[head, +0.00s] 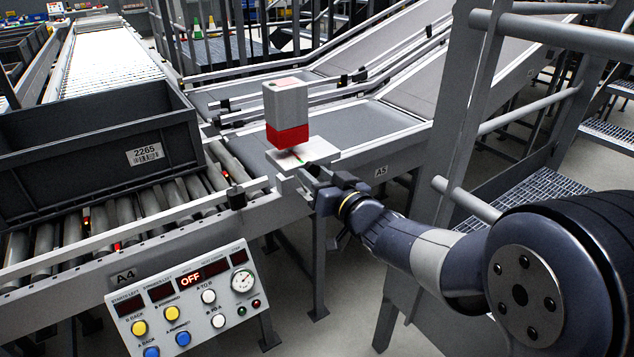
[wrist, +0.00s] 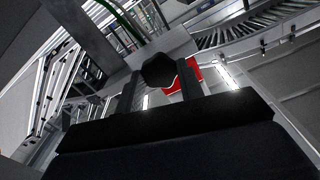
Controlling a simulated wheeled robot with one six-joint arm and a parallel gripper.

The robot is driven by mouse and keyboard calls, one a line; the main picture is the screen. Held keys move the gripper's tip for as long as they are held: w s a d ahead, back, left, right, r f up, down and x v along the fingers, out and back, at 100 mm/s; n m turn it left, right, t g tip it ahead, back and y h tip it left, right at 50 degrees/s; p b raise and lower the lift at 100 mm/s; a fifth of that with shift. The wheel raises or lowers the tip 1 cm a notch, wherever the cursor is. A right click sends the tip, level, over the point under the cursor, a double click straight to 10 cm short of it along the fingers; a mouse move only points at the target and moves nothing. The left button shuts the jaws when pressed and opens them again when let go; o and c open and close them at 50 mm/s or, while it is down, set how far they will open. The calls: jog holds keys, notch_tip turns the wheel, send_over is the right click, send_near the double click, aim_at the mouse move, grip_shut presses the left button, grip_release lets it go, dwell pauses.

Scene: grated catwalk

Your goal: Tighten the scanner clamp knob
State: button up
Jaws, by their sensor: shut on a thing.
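The scanner (head: 286,112), a grey box with a red lower part, stands over a light plate (head: 325,155) at the conveyor's edge. A red part also shows in the wrist view (wrist: 194,69), just behind the knob. The dark clamp knob (wrist: 158,70) sits between my two fingers in the wrist view. My gripper (head: 303,181) is at the near edge of the plate, below the scanner, and is shut on the knob. In the head view the knob is hidden at the fingers, and how tight it is cannot be seen.
A dark crate (head: 60,150) marked 2265 stands on rollers at left. A control panel (head: 190,298) with buttons and an OFF display is at the front. A grey railing (head: 470,110) rises close to my arm at right. Belt conveyors (head: 365,125) run behind the scanner.

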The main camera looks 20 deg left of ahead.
jog(key=shift+f+n+b, duration=0.1)
jog(key=shift+n+b, duration=5.7)
jog(key=shift+n, duration=4.5)
jog(key=o, duration=1)
jog(key=shift+s+d, duration=0.1)
jog(key=shift+p+v, duration=0.95)
jog(key=shift+v, duration=4.35)
